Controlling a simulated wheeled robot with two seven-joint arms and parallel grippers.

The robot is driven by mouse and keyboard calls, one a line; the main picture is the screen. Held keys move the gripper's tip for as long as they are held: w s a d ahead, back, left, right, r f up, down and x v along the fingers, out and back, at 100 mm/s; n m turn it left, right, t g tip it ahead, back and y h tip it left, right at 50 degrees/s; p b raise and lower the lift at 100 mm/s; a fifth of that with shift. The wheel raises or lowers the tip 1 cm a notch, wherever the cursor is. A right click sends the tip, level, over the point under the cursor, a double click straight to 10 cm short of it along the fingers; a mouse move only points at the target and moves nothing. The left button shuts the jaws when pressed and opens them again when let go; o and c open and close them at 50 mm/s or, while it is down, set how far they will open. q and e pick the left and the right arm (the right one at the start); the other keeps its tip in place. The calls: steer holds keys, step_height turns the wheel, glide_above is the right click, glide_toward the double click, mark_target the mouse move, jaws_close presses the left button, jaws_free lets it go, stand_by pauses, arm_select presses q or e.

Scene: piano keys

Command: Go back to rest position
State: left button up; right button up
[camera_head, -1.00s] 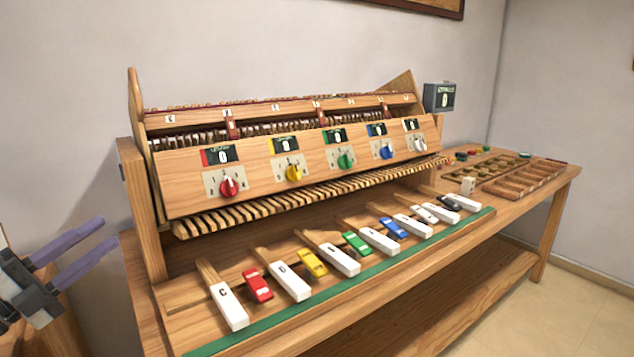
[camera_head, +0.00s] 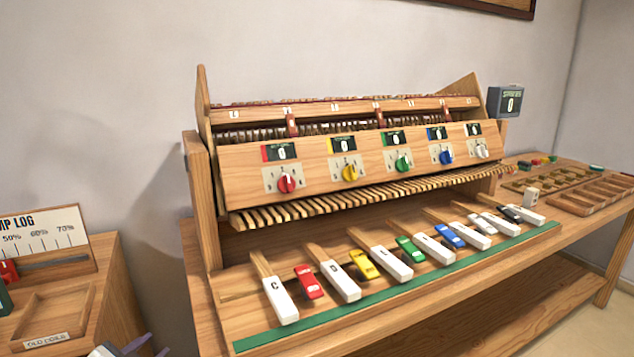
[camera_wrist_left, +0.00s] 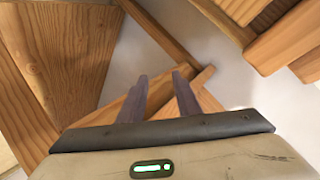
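My left gripper (camera_head: 138,346) shows only at the bottom edge of the head view, in the gap between the side table and the piano bench, low and away from the keys. In the left wrist view its two purple fingers (camera_wrist_left: 160,97) stand apart with nothing between them. The piano-key model (camera_head: 330,165) stands on the bench. White keys (camera_head: 280,299) alternate with coloured car-shaped keys, such as a red one (camera_head: 309,282) and a yellow one (camera_head: 363,264). My right gripper is in neither view.
A side table at the left holds a tray marked "OLD COILS" (camera_head: 50,340) and a log board (camera_head: 45,240). Wooden trays (camera_head: 590,195) lie at the bench's right end. A counter box (camera_head: 505,101) is at the upper right. Wooden beams (camera_wrist_left: 160,30) lie close around the left gripper.

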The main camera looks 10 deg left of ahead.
arm_select(q)
steer(key=s+d+f+g+h, duration=0.1)
steer(key=s+d+f, duration=0.4)
steer(key=s+d, duration=0.15)
steer(key=s+d+f+g+h, duration=0.1)
steer(key=s+d+f+h, duration=0.1)
steer(key=s+d+f, duration=0.5)
steer(key=s+d+n+g+h, duration=0.1)
steer(key=s+d, duration=0.5)
steer(key=d, duration=0.2)
steer(key=s+d+f+n+g+h+p, duration=0.1)
steer(key=s+d+n, duration=0.1)
steer(key=s+d, duration=0.4)
steer(key=d, duration=0.2)
steer(key=shift+d, duration=0.3)
